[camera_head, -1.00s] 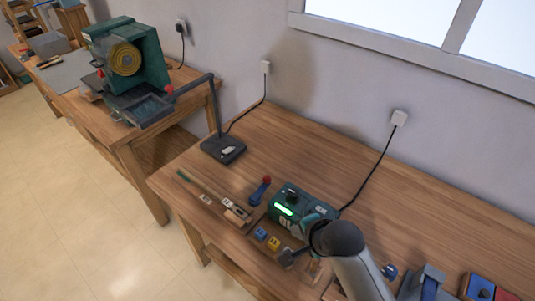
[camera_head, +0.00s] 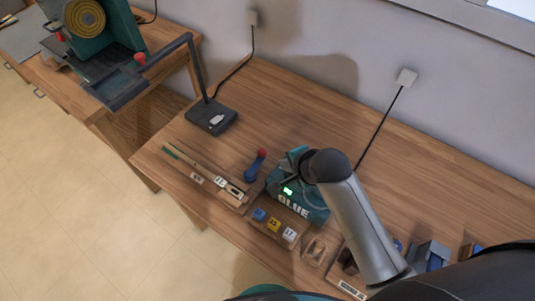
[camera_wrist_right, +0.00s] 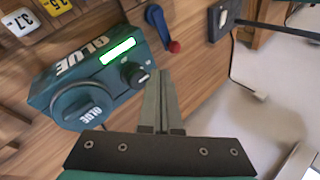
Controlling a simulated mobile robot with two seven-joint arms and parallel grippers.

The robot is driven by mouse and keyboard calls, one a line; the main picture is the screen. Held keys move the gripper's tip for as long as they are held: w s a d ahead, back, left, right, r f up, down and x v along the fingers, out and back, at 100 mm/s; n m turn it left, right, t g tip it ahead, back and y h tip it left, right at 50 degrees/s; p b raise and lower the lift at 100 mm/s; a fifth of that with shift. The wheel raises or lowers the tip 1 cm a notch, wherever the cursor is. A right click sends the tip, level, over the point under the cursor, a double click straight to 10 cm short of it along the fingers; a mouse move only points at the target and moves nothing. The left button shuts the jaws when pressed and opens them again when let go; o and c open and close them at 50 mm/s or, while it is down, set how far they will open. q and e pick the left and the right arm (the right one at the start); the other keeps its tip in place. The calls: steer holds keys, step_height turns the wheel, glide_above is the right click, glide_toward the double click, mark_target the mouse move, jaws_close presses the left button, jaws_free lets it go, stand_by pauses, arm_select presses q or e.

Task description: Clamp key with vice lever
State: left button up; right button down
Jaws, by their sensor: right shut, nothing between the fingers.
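The vice lever (camera_head: 256,165) is a blue handle with a red knob, standing on the bench left of the glue machine. In the right wrist view the lever (camera_wrist_right: 158,24) is above the fingertips, with its red knob (camera_wrist_right: 175,46) nearest them. A long, thin wooden key (camera_head: 200,166) lies left of the lever, its front end by a small wooden block with white labels. My right gripper (camera_wrist_right: 164,76) is shut and empty, beside the glue machine and apart from the lever. In the head view my wrist largely hides it. My left gripper is out of view.
A green glue machine (camera_head: 312,207) with a lit display stands right of the lever. Blue, yellow and white numbered blocks (camera_head: 273,225) sit in front of it. A black lamp base (camera_head: 211,116) stands farther back. The bench behind the machine is clear.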

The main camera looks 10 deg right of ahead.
steer(key=b, duration=0.3)
glide_toward(265, 156)
step_height(265, 156, down, 3)
steer(key=shift+w+a+f, duration=0.25)
steer(key=shift+w+f, duration=0.05)
steer(key=shift+w, duration=0.2)
steer(key=shift+w+a+f, duration=0.25)
steer(key=shift+w+f, duration=0.05)
steer(key=shift+w, duration=0.25)
steer(key=shift+w+a+f+b, duration=0.2)
steer(key=shift+w+b, duration=0.1)
steer(key=shift+w, duration=0.35)
steer(key=shift+d, duration=0.1)
